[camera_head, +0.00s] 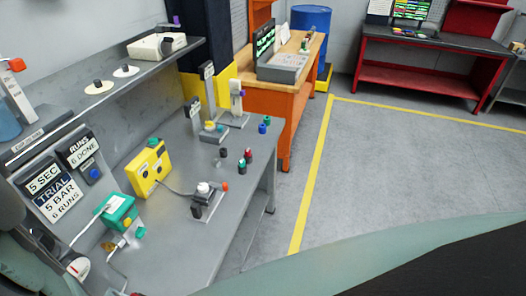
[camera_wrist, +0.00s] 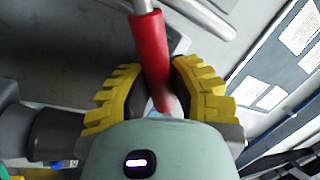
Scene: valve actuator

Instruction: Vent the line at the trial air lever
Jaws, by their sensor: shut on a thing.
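In the wrist view, my gripper (camera_wrist: 160,84) is shut on a red lever handle (camera_wrist: 150,45), with a yellow ribbed finger on each side. No lettering shows on the handle. In the head view, a sign (camera_head: 58,190) reads "5 SEC TRIAL 5 BAR 6 RUNS". A second sign (camera_head: 79,150) reads "RUNS 6 DONE", above a blue button (camera_head: 95,174). My gripper and the held handle are not clear in the head view.
A green box (camera_head: 119,212) with fittings stands on the grey bench near the signs. A yellow box (camera_head: 149,170) and a small grey fixture with a white knob (camera_head: 204,189) stand to its right. A grey shelf (camera_head: 125,84) overhangs the bench. The floor at right (camera_head: 400,165) is clear.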

